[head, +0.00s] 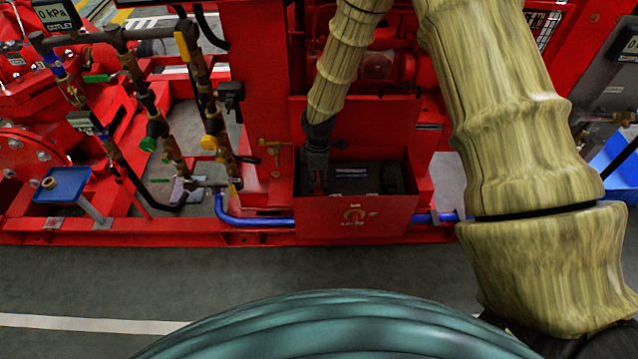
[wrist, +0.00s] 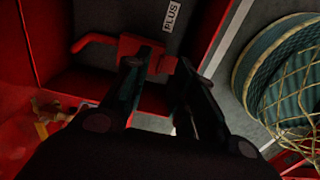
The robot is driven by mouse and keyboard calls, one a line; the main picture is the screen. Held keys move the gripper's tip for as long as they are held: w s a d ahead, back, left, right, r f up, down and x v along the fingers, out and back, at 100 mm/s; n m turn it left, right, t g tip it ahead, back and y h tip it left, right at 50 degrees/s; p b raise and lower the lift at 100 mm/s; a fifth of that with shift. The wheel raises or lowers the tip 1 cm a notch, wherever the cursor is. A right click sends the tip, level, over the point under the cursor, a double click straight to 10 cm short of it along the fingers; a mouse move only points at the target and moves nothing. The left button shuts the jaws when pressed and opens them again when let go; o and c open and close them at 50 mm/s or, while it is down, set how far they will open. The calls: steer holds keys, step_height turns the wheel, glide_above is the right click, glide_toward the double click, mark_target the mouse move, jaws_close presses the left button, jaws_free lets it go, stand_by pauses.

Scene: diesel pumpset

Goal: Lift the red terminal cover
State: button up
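The red terminal cover (wrist: 130,44), with a curved red arm to its left, shows in the wrist view near a white PLUS label (wrist: 172,16). My gripper (wrist: 161,62) has its two dark fingers apart, with part of the cover between and behind the tips. The left finger overlaps the cover; the right tip is close to its right edge. I cannot tell whether either finger touches it. In the head view my gripper (head: 318,180) points down into the left side of an open red box (head: 355,217). The cover is mostly hidden there.
A dark battery (head: 352,172) sits in the box, whose walls stand close around my gripper. Brass valves and pipes (head: 160,125) stand to the left. A blue pipe (head: 255,220) runs beside the box. The grey floor (head: 250,270) in front is clear.

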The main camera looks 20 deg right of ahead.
mark_target(318, 185)
steer(key=shift+f, duration=1.35)
jaws_close()
steer(key=shift+d, duration=0.15)
steer(key=shift+r, duration=0.1)
